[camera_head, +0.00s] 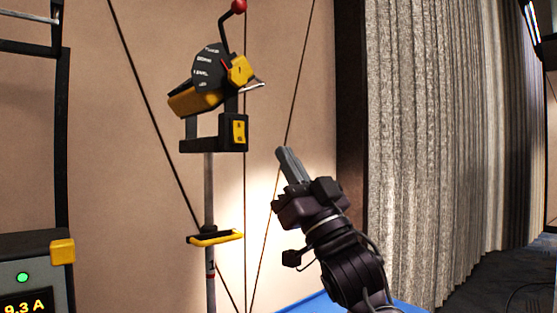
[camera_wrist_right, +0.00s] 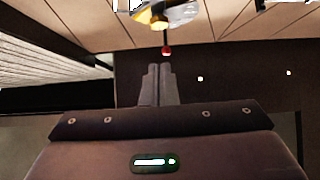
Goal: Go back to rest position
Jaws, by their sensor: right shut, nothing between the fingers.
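My right gripper (camera_head: 284,155) is raised in the middle of the head view, its grey fingers shut together and pointing up and left. It is empty. It stands to the right of a yellow and black device (camera_head: 205,95) on a pole and does not appear to touch it. In the right wrist view the shut fingers (camera_wrist_right: 159,70) point toward a small red ball (camera_wrist_right: 166,50). My left gripper is not in view.
The device has a black lever with a red knob (camera_head: 238,6). A yellow handle (camera_head: 216,238) sits lower on the pole. Dark cables run down the beige wall. A grey curtain (camera_head: 430,150) hangs at right. A box with a "9.3 A" display (camera_head: 28,303) stands at lower left.

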